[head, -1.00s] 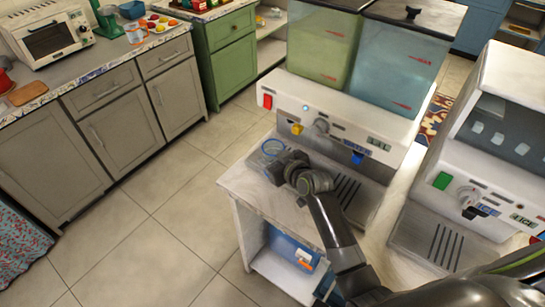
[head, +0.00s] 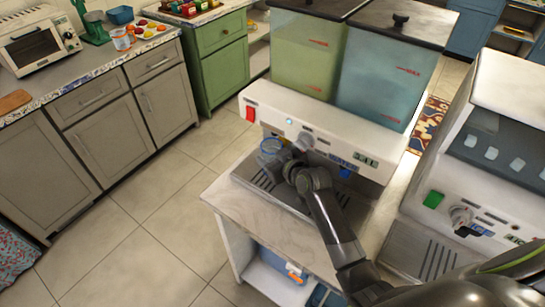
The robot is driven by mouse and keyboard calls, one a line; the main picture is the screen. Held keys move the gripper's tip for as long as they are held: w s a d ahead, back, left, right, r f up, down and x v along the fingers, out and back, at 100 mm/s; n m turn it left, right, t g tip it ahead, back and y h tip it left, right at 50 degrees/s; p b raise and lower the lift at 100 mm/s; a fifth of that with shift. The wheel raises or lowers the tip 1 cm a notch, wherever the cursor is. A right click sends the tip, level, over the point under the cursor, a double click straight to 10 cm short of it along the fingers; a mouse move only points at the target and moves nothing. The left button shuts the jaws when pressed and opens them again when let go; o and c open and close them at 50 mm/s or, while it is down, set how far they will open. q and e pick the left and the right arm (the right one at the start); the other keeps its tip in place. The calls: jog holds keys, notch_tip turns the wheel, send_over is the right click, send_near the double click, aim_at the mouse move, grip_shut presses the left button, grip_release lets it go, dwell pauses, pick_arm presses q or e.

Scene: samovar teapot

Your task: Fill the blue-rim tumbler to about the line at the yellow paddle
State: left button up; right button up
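The blue-rim tumbler (head: 268,147) is clear and looks upright, at the left part of the dispenser front, over the drip tray. My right gripper (head: 279,160) is at its right side and appears shut on it; the fingers are mostly hidden. The yellow paddle is hidden behind the tumbler and gripper. The dispenser (head: 235,103) carries a yellow-green tank (head: 304,50) and a blue tank (head: 388,65). A knob (head: 304,141) and a blue paddle (head: 346,173) show on its front. The tumbler's fill level cannot be made out. My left gripper is not in view.
The drip tray (head: 248,178) lies below the tumbler on a stand (head: 240,212). A second machine with a green switch (head: 433,200) stands close at the right. A counter with a toaster oven (head: 38,40) is at the left. The tiled floor between is clear.

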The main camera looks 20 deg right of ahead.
jog(key=shift+d, duration=0.1)
jog(key=shift+w+d, duration=0.35)
jog(key=shift+d, duration=0.1)
dwell(1.1)
dwell(3.1)
jog(key=shift+s+a+r+p, duration=0.1)
jog(key=shift+s+a+p, duration=0.3)
jog(key=shift+s+a, duration=0.5)
jog(key=shift+s+a+p, duration=0.2)
jog(key=shift+s+a, duration=0.15)
jog(key=shift+a, duration=0.25)
jog(key=shift+s+a+p, duration=0.2)
jog(key=shift+s+a, duration=0.1)
jog(key=shift+a, duration=0.25)
